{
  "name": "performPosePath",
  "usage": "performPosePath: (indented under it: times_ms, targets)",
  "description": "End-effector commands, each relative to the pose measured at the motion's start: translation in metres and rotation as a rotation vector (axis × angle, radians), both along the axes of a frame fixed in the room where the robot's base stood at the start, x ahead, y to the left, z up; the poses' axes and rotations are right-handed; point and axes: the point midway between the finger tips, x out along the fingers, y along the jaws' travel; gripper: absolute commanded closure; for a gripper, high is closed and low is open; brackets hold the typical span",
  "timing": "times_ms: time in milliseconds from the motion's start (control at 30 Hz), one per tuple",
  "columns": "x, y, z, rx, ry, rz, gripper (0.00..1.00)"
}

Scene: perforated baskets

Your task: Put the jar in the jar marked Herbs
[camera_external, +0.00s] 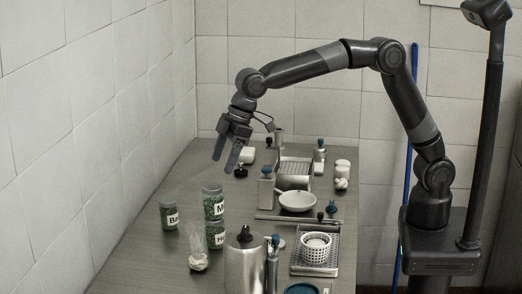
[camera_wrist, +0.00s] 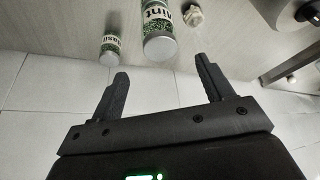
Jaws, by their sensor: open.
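A jar marked Basil (camera_external: 169,215) with green contents stands on the counter at the left. A jar marked Mint (camera_external: 213,203) appears directly above the jar marked Herbs (camera_external: 215,236); it looks stacked on it, but I cannot be sure. The Herbs label is partly covered. In the wrist view, the Mint jar (camera_wrist: 159,30) and the smaller-looking Basil jar (camera_wrist: 111,44) show beyond the fingers; the Herbs jar does not show. My gripper (camera_external: 225,160) is open and empty, above the counter and beyond the jars; its fingers also show in the wrist view (camera_wrist: 163,68).
A garlic-like item (camera_external: 198,261) lies in front of the Herbs jar. A metal pot (camera_external: 244,265), a white pan (camera_external: 297,201), a perforated tray with a white basket (camera_external: 316,248) and several bottles crowd the right side. A tiled wall (camera_external: 90,150) borders the left.

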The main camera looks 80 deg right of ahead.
Motion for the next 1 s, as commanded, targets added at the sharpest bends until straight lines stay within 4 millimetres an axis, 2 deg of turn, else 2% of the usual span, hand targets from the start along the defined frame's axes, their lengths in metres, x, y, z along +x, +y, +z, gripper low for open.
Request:
performPosePath:
  times_ms: [300, 367, 467, 567, 700, 867, 1000]
  targets:
    - [-0.004, -0.004, 0.009, -0.001, -0.002, -0.002, 0.27]
    - [-0.007, -0.009, 0.013, -0.003, -0.005, -0.009, 0.27]
    - [-0.021, -0.027, 0.024, -0.011, -0.015, -0.033, 0.27]
    - [-0.045, -0.057, 0.039, -0.024, -0.028, -0.075, 0.27]
    - [-0.087, -0.105, 0.056, -0.038, -0.045, -0.149, 0.27]
    - [-0.14, -0.155, 0.065, -0.045, -0.061, -0.235, 0.27]
    - [-0.19, -0.195, 0.064, -0.042, -0.072, -0.315, 0.27]
